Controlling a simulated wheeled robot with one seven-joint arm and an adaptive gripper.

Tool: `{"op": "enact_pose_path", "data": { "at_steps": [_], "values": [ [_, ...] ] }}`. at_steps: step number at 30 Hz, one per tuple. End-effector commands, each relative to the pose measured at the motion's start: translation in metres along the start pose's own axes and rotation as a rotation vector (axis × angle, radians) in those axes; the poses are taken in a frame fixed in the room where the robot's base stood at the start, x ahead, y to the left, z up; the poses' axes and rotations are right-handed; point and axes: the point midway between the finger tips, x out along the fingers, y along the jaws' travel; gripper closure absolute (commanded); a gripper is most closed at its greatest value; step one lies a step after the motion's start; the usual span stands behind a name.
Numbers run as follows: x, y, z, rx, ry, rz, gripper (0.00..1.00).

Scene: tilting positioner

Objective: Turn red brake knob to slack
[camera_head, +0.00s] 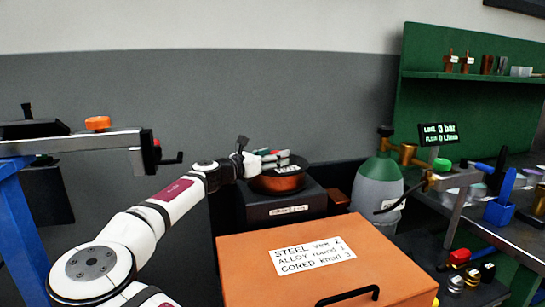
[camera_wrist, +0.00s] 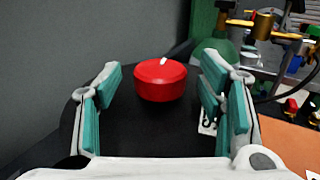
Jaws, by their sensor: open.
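The red brake knob (camera_wrist: 160,84) is a short round cap with a small white mark on the far part of its top. It stands on a dark round surface (camera_wrist: 150,132). My gripper (camera_wrist: 162,70) is open, with teal pads left and right of the knob and a visible gap on each side. In the head view my gripper (camera_head: 265,160) is over a copper-sided round part (camera_head: 280,184) on a dark labelled box (camera_head: 284,208). There the knob is mostly hidden; only small red patches show by the fingers.
An orange cabinet (camera_head: 240,270) with a written label stands in front. A green-and-grey gas cylinder (camera_head: 378,190) with brass fittings is to the right, beside a cluttered workbench (camera_head: 510,230).

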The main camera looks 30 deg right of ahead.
Motion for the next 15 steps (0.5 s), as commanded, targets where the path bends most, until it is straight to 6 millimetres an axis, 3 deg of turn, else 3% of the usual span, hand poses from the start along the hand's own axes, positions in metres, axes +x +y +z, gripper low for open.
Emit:
{"op": "enact_pose_path", "data": {
  "at_steps": [8, 15],
  "values": [
    [0.0012, 0.0002, 0.0002, 0.0, 0.0, 0.001, 0.38],
    [0.0011, 0.0002, 0.0002, 0.0, 0.0, 0.001, 0.86]
  ]
}}
